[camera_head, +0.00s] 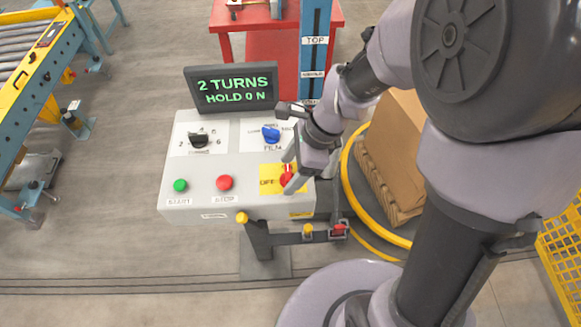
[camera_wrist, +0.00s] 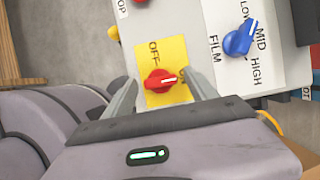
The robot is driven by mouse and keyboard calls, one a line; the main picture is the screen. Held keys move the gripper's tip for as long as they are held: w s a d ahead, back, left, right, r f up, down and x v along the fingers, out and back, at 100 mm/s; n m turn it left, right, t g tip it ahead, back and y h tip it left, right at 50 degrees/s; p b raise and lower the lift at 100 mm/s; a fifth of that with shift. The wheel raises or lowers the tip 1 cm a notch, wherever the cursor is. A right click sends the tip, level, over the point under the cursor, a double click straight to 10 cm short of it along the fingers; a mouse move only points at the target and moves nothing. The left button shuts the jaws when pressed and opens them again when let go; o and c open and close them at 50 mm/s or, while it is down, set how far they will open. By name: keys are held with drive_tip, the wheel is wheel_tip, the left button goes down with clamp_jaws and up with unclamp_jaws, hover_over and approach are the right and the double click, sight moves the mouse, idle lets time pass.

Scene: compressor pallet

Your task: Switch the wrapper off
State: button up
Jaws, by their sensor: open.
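The wrapper's grey control box (camera_head: 245,165) stands in the middle of the head view. A red knob (camera_wrist: 160,81) sits on a yellow plate (camera_wrist: 166,50) at its front right corner. The knob's white mark points right in the wrist view, not at the printed word OFF. In the head view the red knob (camera_head: 287,179) is partly hidden by my gripper (camera_head: 292,168). My gripper is open, also in the wrist view (camera_wrist: 164,82), with one finger on each side of the knob. Contact and exact height cannot be told.
A display (camera_head: 231,88) reads "2 TURNS HOLD 0 N". The box also bears a black knob (camera_head: 199,140), a blue knob (camera_head: 271,134), a green button (camera_head: 180,185) and a red button (camera_head: 224,182). Cartons (camera_head: 398,143) stand right, inside a yellow ring (camera_head: 347,185).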

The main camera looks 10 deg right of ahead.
drive_tip(key=c, duration=1.4)
drive_tip(key=shift+r, duration=0.1)
drive_tip(key=n+p, duration=0.1)
drive_tip(key=n, duration=0.1)
drive_tip(key=n+g+p, duration=0.1)
drive_tip(key=shift+w+r+n+g, duration=0.1)
drive_tip(key=shift+w+n+g, duration=0.05)
drive_tip(key=shift+n+g, duration=0.2)
drive_tip(key=n+p, duration=0.1)
drive_tip(key=n, duration=0.1)
drive_tip(key=n+g+p, duration=0.1)
drive_tip(key=n+p, duration=0.1)
drive_tip(key=shift+a+n+g+h, duration=0.15)
drive_tip(key=shift+n+g+h, duration=0.1)
drive_tip(key=shift+n+h, duration=0.15)
drive_tip(key=n+h+p, duration=0.1)
drive_tip(key=n+p, duration=0.1)
drive_tip(key=n+g+p, duration=0.1)
drive_tip(key=n, duration=0.2)
drive_tip(key=shift+w+a+h+p, duration=0.1)
drive_tip(key=shift+a+h+p, duration=0.05)
drive_tip(key=shift+h+p, duration=0.25)
drive_tip(key=shift+a+n+g+h+p, duration=0.15)
drive_tip(key=shift+n+h+p, duration=0.3)
drive_tip(key=shift+n, duration=0.7)
drive_tip(key=shift+d+n+g+h+p, duration=0.15)
drive_tip(key=shift+n+h+p, duration=0.3)
drive_tip(key=shift+n, duration=0.65)
drive_tip(key=shift+a, duration=0.1)
